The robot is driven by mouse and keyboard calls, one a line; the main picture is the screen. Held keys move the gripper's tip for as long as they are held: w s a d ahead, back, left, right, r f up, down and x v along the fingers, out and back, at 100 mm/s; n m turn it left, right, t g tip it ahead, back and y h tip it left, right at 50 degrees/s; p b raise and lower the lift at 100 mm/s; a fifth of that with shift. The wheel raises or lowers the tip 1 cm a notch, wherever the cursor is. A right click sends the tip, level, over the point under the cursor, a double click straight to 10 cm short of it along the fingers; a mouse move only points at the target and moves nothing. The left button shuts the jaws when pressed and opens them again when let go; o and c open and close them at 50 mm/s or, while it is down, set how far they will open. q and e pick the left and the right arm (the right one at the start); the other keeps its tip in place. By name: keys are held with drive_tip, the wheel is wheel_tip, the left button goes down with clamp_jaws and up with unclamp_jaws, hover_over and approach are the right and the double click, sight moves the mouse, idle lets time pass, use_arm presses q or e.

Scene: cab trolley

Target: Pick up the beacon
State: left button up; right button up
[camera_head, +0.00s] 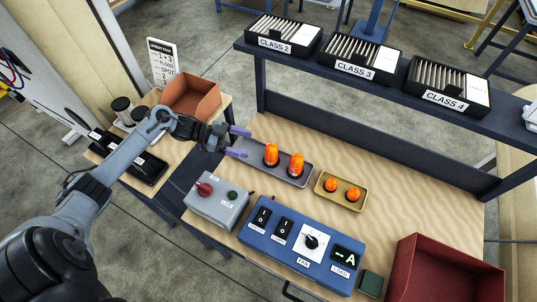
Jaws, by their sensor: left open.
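Two taller orange beacons with dark bases stand upright in a grey tray: the left beacon (271,154) and the right beacon (295,165). Two shorter, rounder orange domes, one on the left (331,185) and one on the right (353,194), sit in a yellow tray (342,206). My left gripper (243,142) is open and empty, with purple fingers pointing right. It is just left of the left beacon, near the left end of the grey tray (259,173), and apart from the beacon. My right gripper is not in view.
A grey box with a red knob (215,203) and a blue switch panel (296,248) stand in front of the trays. A red bin (440,275) is at the front right. A shelf (390,95) with class-labelled boxes runs along the back. Bare wood lies behind the trays.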

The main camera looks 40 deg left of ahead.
sight(271, 150)
use_arm(q)
drive_tip(key=x, duration=0.4)
drive_tip(key=shift+w+d+f, duration=0.15)
drive_tip(key=shift+w+f, duration=0.05)
drive_tip(key=shift+x, duration=3)
drive_tip(key=shift+r, duration=0.1)
drive_tip(key=c, duration=1.2)
